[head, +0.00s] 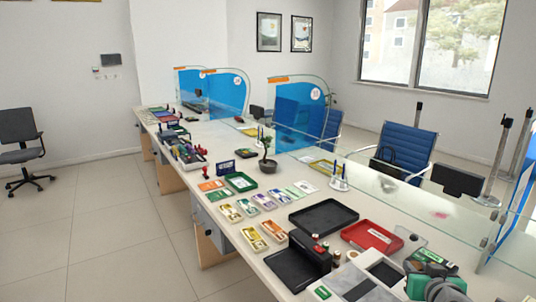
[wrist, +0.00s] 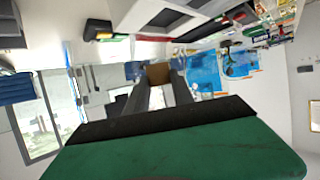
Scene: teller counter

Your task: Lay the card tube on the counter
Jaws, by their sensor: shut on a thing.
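My gripper (wrist: 160,84) shows in the wrist view as two grey fingers reaching out past my green and black wrist. Its fingertips are shut on a small brown piece, which looks like the card tube (wrist: 158,73). Only its squarish brown face shows, so I cannot tell its length or tilt. The long white counter (head: 375,222) runs through the head view. There, part of my green and grey arm is at the bottom right, over the near end of the counter. The fingertips and the tube cannot be made out in that view.
A black tray (head: 323,216) and a red tray (head: 372,238) lie on the counter, with a dark stand (head: 309,252) nearer. Several banknote stacks and a potted plant (head: 267,150) are farther along. Glass screens (head: 300,115) line the right side. Bare counter shows between some items.

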